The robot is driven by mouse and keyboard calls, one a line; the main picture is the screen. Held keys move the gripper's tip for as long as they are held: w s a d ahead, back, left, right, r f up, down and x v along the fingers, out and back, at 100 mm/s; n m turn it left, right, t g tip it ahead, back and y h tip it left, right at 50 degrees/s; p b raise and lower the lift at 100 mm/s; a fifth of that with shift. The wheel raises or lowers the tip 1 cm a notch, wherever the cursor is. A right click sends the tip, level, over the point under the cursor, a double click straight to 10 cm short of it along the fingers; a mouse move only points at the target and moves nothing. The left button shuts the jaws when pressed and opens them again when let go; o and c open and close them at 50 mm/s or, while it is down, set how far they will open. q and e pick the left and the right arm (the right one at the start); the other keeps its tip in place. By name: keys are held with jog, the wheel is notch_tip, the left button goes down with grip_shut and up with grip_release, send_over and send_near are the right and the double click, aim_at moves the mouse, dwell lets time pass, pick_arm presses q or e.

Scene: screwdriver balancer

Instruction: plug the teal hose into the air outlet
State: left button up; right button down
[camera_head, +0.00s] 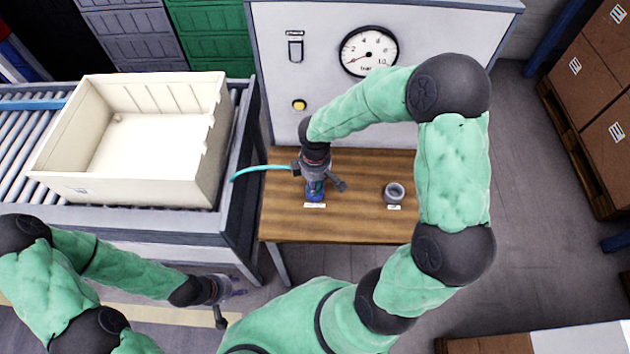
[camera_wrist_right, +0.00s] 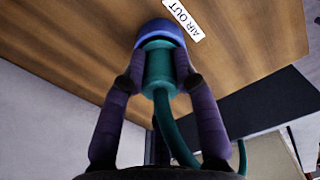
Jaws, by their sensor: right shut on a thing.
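The air outlet (camera_wrist_right: 160,32) is a blue round fitting on the wooden table, with an "AIR OUT" label beside it; it also shows in the head view (camera_head: 316,194) just below my right gripper (camera_head: 318,178). In the right wrist view, my right gripper (camera_wrist_right: 160,75) is shut on the teal hose's plug (camera_wrist_right: 159,66), one purple finger on each side. The plug's end meets the blue outlet in line with it; how deep it sits is hidden. The teal hose (camera_head: 262,168) curves off to the left. My left gripper (camera_head: 236,292) hangs low at the left, away from the table; its fingertips are unclear.
A grey ring-shaped holder (camera_head: 394,192) with a label stands on the table at right. Behind is a panel with a pressure gauge (camera_head: 368,51) and a yellow button (camera_head: 299,105). A cream crate (camera_head: 210,150) sits on the roller conveyor at left.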

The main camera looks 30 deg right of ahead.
jog(key=shift+f, duration=0.1)
jog(key=c, duration=0.9)
grip_release()
notch_tip(320, 180, up, 12)
jog(key=shift+r, duration=0.1)
